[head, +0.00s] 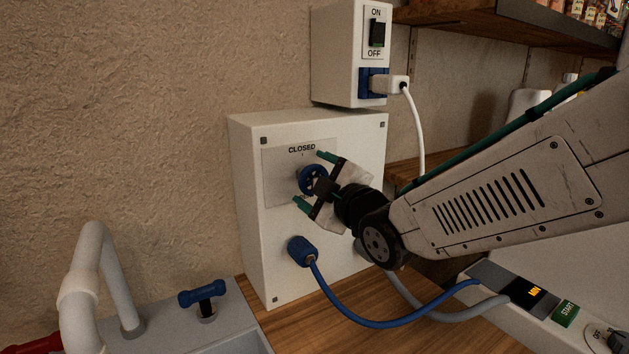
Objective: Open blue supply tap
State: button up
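The blue supply tap (312,180) is a round blue handwheel on the front of a white box (350,255). A plate behind it is labelled CLOSED (301,149) above the wheel. My gripper (310,179) is open, with one green-tipped finger above right of the wheel and the other below left of it. The fingers straddle the wheel; I cannot tell whether they touch it. My gripper and wrist partly hide the wheel's right side.
A blue hose (370,322) runs from a blue connector (302,250) on the box to a machine (525,291) at right. Above is a switch box (349,55) with a white plug (390,84). A sink (215,335) with a blue-handled tap (202,293) is at lower left.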

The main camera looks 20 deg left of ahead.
jog(key=shift+s, duration=0.1)
jog(key=v, duration=0.7)
jog(key=shift+s+d, duration=0.2)
jog(key=shift+d, duration=0.1)
